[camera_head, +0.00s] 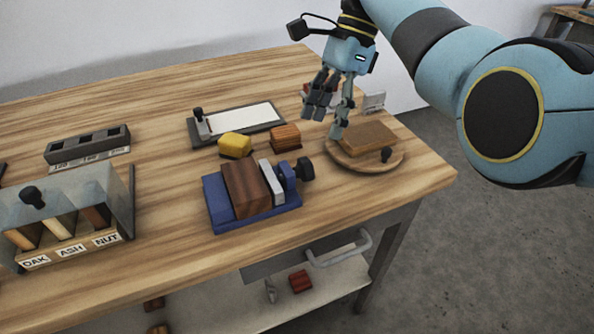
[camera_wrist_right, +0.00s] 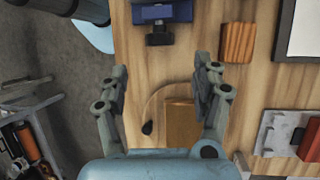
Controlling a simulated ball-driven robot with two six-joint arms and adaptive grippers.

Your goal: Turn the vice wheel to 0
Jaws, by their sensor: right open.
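The blue vice (camera_head: 213,196) stands near the front of the wooden table, with a dark brown block (camera_head: 245,188) in it, beside a light grey jaw plate (camera_head: 273,186). Its black wheel (camera_head: 305,169) is on the right end; no number or mark on it is readable. In the right wrist view, part of the vice (camera_wrist_right: 170,12) shows at the top with the black wheel (camera_wrist_right: 158,38) below it. My right gripper (camera_head: 328,118) is open and empty, above and behind the round wooden board, apart from the wheel. My left gripper is out of view.
The round board (camera_head: 349,164) carries a flat brown block (camera_head: 368,138) and a black knob (camera_head: 386,155). A yellow block (camera_head: 235,145) and a ridged orange block (camera_head: 285,137) lie behind the vice. A labelled bin rack (camera_head: 122,190) stands left. Bare table separates it from the vice.

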